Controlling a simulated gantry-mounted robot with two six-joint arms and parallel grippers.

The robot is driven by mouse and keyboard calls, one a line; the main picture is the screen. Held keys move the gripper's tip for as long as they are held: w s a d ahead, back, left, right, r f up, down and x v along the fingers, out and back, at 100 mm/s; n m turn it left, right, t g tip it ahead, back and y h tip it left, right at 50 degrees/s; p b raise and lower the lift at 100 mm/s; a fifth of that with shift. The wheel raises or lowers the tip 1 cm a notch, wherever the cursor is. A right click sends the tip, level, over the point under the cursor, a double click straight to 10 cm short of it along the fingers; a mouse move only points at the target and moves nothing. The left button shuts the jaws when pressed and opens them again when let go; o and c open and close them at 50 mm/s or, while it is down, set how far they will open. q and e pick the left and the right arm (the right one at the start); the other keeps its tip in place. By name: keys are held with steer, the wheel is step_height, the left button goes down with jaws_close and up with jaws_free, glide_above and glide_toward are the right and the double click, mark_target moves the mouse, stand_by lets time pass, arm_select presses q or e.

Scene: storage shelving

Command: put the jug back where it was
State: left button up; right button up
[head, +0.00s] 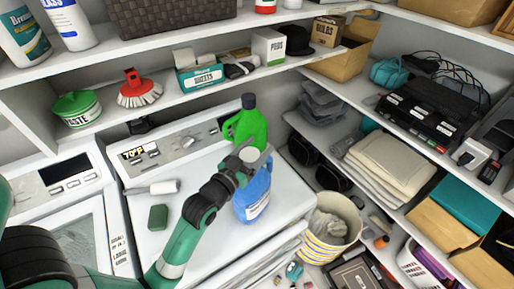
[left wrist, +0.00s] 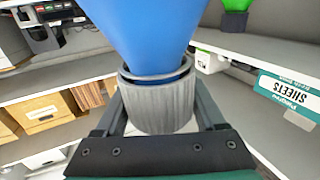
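A blue jug (head: 256,190) with a grey cap and a white label is upright over the front right part of the white washer top (head: 185,240). I cannot tell whether its base touches the washer. My left gripper (head: 246,158) is shut on its cap from the left. In the left wrist view, the blue jug (left wrist: 145,30) has its ribbed grey cap (left wrist: 158,105) between the two fingers. A green jug (head: 247,128) with a dark cap stands behind it, against the back of the washer. My right gripper is not in view.
A green block (head: 158,217) and a white roller-like item (head: 165,187) lie left on the washer. A striped bin (head: 333,225) stands to the right. Shelves above hold a red brush (head: 138,90) and a sheets box (head: 199,75). The washer's front middle is clear.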

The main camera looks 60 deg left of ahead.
mark_target(245, 159)
arm_select(q)
steer(key=o, duration=0.4)
steer(key=shift+c, duration=0.2)
steer(key=shift+r, duration=0.1)
steer(key=b+v, duration=0.1)
steer(key=v, duration=0.4)
steer(key=shift+s+d+f, duration=0.1)
steer(key=shift+s+f, duration=0.05)
steer(key=shift+f, duration=0.05)
steer(key=p+v, duration=0.3)
steer(key=v, duration=0.3)
steer(key=shift+s+d+r, duration=0.15)
steer(key=shift+s+d, duration=0.05)
steer(key=shift+s, duration=0.05)
